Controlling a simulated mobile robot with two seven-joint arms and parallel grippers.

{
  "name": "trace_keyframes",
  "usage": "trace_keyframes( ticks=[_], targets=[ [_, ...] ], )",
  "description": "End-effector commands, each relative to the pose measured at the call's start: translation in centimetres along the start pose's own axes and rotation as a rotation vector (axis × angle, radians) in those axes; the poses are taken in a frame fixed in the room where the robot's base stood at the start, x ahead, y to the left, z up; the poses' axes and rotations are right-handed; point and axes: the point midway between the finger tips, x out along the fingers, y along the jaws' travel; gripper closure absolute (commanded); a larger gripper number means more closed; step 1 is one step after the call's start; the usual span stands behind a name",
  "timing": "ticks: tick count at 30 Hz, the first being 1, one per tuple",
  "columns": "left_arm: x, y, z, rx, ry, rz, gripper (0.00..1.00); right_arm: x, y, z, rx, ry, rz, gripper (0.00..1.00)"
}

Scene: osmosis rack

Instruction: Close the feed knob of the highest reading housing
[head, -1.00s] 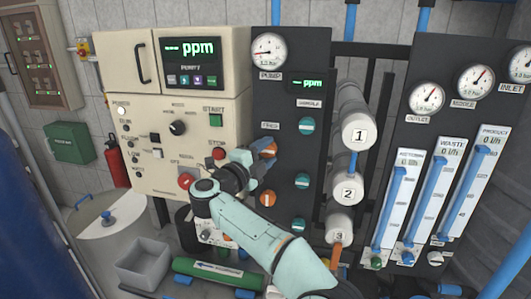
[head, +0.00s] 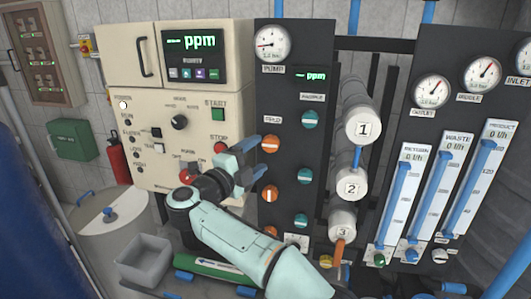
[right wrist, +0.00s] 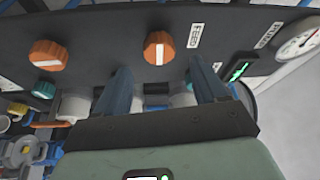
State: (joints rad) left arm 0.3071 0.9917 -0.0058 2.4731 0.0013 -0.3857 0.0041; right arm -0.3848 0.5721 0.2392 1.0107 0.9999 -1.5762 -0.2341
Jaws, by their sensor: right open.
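My right gripper (head: 258,156) is open in front of the black panel's FEED column. Its two blue fingers point at the top orange feed knob (head: 270,144), apart from it as far as I can tell. In the right wrist view this knob (right wrist: 159,48) lies beyond and between the open fingertips (right wrist: 160,78); its white mark runs across the panel. The middle orange knob (head: 268,195) has an upright mark. The bottom orange knob (head: 269,233) is lower down. Housings 1 (head: 362,128), 2 (head: 350,187) and 3 (head: 342,230) stand right of the panel. The small ppm display (head: 316,77) has no readable number.
Teal sample knobs (head: 310,119) run down the panel right of the feed knobs. A cream control cabinet (head: 150,110) with buttons stands left of my gripper. A panel of gauges and flow meters (head: 405,130) is at the right. A grey bin (head: 146,262) is below.

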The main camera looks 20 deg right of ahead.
Motion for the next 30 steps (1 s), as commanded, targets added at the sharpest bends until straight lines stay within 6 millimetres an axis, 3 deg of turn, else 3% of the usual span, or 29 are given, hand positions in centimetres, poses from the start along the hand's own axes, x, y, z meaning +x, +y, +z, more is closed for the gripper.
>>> trace_keyframes(
  ticks=[1, 6, 12, 30],
  targets=[
    [0.6, -0.3, 0.2, -0.001, -0.004, -0.001, 1.0, -1.4, 0.2, 0.1, 0.0, -0.005, 0.0, 0.29],
    [1.3, -0.6, 0.4, -0.003, -0.007, -0.003, 1.0, -4.8, 0.2, 0.1, 0.001, -0.002, 0.0, 0.29],
    [1.6, -0.8, 0.5, -0.003, -0.009, -0.003, 1.0, -7.1, 0.0, 0.0, 0.001, 0.0, -0.001, 0.29],
    [1.6, -0.8, 0.5, -0.003, -0.009, -0.003, 1.0, -7.5, 0.0, -0.1, 0.001, 0.002, -0.001, 0.29]
  ],
)
